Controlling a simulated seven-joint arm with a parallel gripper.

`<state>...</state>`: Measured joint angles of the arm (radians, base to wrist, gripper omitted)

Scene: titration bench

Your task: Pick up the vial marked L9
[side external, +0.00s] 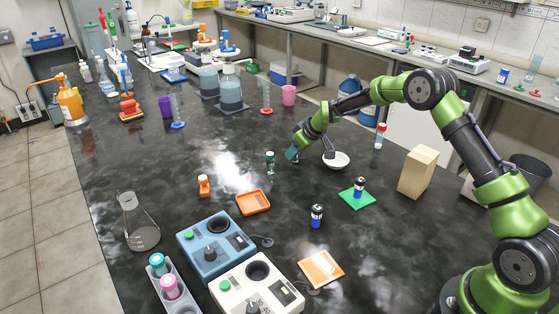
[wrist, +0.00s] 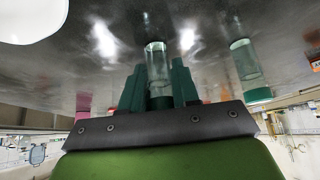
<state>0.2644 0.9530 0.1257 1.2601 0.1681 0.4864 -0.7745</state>
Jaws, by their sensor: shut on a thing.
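My gripper (wrist: 158,88) is shut on a clear glass vial (wrist: 157,62), which stands between its green fingers in the wrist view. In the side view my gripper (side external: 292,154) is low over the black bench, left of the white dish, and mostly hides the held vial. A second clear vial with a green cap (side external: 270,162) stands just left of my gripper. It also shows at the right in the wrist view (wrist: 246,62), apart from the fingers. I cannot read a mark on either vial, so I cannot tell which is L9.
A white dish (side external: 336,160) lies close to my gripper. Dark vials stand on the bench (side external: 317,216) and on a green mat (side external: 359,188). A red-capped vial (side external: 380,136) and a wooden block (side external: 416,174) are at right. An orange tray (side external: 253,203) lies in front.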

